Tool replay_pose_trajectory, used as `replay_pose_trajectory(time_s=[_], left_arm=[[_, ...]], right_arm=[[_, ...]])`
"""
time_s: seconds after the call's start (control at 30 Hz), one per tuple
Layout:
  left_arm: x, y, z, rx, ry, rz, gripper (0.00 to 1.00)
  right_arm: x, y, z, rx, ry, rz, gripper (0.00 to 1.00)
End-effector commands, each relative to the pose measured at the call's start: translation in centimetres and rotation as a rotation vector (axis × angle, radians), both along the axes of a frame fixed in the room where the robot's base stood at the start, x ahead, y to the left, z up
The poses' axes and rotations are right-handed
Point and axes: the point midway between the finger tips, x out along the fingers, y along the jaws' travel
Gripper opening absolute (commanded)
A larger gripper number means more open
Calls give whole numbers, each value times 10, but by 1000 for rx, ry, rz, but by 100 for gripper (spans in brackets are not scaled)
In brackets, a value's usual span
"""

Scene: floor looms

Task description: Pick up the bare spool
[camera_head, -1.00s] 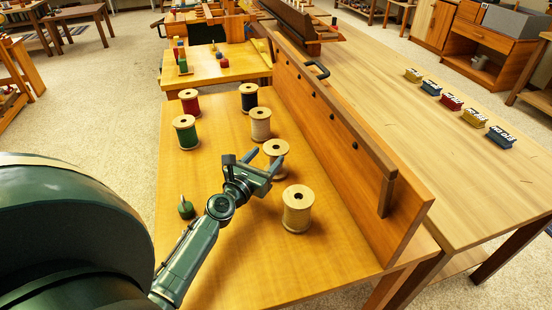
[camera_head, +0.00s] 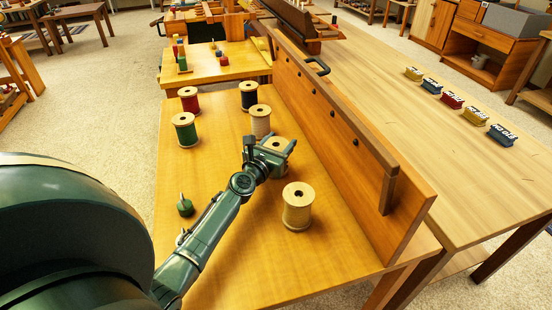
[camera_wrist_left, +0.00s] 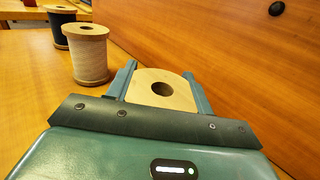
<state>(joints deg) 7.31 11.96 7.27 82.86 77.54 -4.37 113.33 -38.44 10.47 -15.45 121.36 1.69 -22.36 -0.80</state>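A pale wooden spool (camera_head: 277,144) stands on the bench near the upright board, partly hidden behind my left gripper (camera_head: 280,143). In the left wrist view its flat top with a round hole (camera_wrist_left: 161,90) lies between the two fingers of my left gripper (camera_wrist_left: 161,88). The fingers are apart, one on each side of the top; I cannot tell if they touch it. Its body is hidden, so I cannot see whether it carries thread. Another tan spool (camera_head: 298,208) stands in front, seemingly wound with tan thread. My right gripper is not in view.
A cream spool (camera_head: 260,120) stands just behind, with navy (camera_head: 249,97), red (camera_head: 189,100) and green (camera_head: 185,130) spools farther back. A small green knobbed piece (camera_head: 185,207) lies at left. The upright board (camera_head: 340,135) closes off the right side.

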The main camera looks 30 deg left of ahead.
Motion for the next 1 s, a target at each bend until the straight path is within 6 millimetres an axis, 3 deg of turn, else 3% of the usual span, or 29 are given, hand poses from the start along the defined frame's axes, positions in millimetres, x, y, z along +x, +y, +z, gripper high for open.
replay_pose_trajectory(time_s=[0.5,0.77,1.0], left_arm=[[0,0,0,0,0,0,10],[0,0,2,-1,0,0,10],[0,0,20,-2,-1,0,10]], right_arm=[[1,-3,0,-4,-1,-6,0],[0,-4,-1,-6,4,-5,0],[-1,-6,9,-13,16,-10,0]])
